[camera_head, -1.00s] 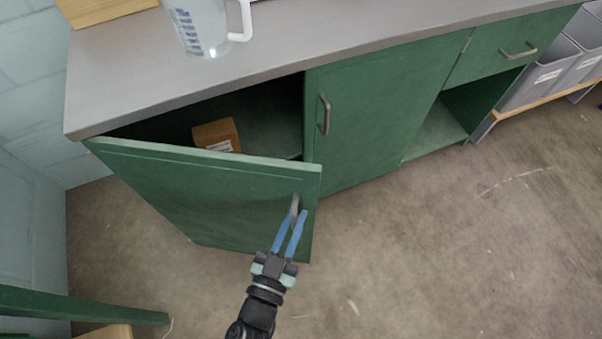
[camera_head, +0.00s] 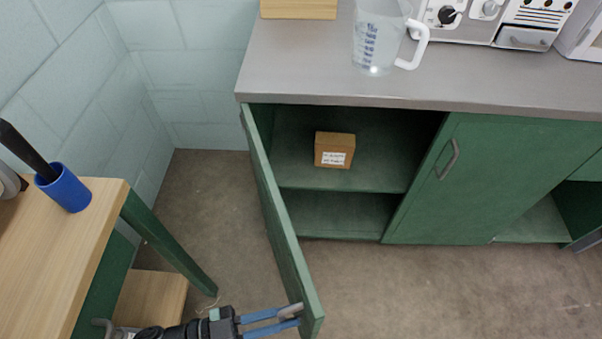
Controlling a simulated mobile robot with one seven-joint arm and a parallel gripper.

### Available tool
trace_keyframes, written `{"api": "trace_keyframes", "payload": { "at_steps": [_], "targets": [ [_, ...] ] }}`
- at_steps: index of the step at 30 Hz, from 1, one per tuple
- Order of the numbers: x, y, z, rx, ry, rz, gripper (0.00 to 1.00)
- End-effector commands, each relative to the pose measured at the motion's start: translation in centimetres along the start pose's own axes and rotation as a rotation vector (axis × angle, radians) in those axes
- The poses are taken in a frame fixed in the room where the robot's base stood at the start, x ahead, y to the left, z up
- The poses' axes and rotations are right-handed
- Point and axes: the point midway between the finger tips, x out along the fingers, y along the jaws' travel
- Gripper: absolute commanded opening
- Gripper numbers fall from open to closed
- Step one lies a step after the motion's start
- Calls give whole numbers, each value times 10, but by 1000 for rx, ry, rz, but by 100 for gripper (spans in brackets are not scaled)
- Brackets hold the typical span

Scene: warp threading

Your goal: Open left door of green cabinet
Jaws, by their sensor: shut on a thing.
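The green cabinet (camera_head: 500,170) stands under a grey worktop. Its left door (camera_head: 281,235) is swung wide out toward me, seen nearly edge-on, with its hinge side at the cabinet's left edge. My gripper (camera_head: 298,316) is at the door's free end near the bottom of the picture. Its blue fingers are shut on the door's grey handle (camera_head: 289,311). The left compartment is exposed, with a shelf (camera_head: 290,174) and a small brown box (camera_head: 335,150) on it. The right door (camera_head: 490,180) is shut, with its own handle (camera_head: 449,159).
A wooden table (camera_head: 90,215) with green legs and a blue cup (camera_head: 63,187) stands close on the left, near my arm. A measuring jug (camera_head: 375,40) and a white device (camera_head: 480,20) stand on the worktop (camera_head: 310,65). The floor (camera_head: 400,290) right of the door is clear.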

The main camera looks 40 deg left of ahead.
Motion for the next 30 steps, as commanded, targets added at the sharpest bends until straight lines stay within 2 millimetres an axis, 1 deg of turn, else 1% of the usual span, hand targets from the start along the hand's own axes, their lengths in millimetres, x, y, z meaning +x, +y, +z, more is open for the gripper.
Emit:
{"api": "trace_keyframes", "payload": {
  "at_steps": [4, 14, 15, 19, 27, 30],
  "targets": [
    [-5, -1, 1, 0, -1, -5, 0],
    [-6, -1, 1, -1, -3, -6, 0],
    [-6, -1, 1, -1, -3, -6, 20],
    [-6, -1, 1, -1, -3, -5, 44],
    [-5, -1, 0, -1, -2, -4, 45],
    [-5, -1, -6, 0, -2, -4, 45]
  ]
}}
